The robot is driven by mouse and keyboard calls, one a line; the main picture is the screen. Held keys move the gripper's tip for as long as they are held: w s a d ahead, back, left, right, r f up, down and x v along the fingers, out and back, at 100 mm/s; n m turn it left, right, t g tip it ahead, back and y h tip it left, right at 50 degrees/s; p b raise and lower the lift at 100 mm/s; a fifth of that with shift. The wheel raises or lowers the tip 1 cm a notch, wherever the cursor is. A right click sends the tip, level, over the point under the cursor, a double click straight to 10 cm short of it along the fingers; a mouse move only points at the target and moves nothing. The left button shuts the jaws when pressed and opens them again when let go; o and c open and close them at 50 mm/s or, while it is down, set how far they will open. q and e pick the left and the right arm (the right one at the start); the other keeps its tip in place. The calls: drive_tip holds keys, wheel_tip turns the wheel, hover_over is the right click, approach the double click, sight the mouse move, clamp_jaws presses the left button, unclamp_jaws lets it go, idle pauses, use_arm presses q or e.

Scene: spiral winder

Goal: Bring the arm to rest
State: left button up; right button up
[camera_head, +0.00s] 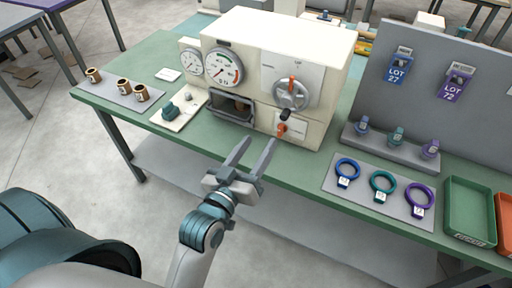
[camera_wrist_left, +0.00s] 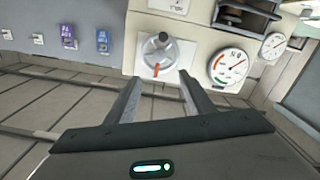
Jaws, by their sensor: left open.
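My left gripper (camera_head: 250,160) is open and empty. It hangs in front of the green table's front edge, before the cream spiral winder machine (camera_head: 275,75). In the left wrist view the open fingers (camera_wrist_left: 160,95) point toward the machine's handwheel (camera_wrist_left: 160,54), with nothing between them. The handwheel (camera_head: 291,92) has an orange mark at its top in the head view. Below it is a small orange-tipped lever (camera_head: 282,128). A dial gauge (camera_wrist_left: 230,66) also shows in the left wrist view. My right gripper does not show.
The green table (camera_head: 150,62) holds several brown spools (camera_head: 123,86) on a grey mat at left. Blue, teal and purple rings (camera_head: 382,184) lie on a mat at right, beside a green tray (camera_head: 470,208). A grey panel (camera_head: 425,115) stands behind. Floor in front is open.

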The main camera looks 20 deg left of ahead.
use_arm(q)
drive_tip(key=shift+f, duration=0.1)
idle(0.3)
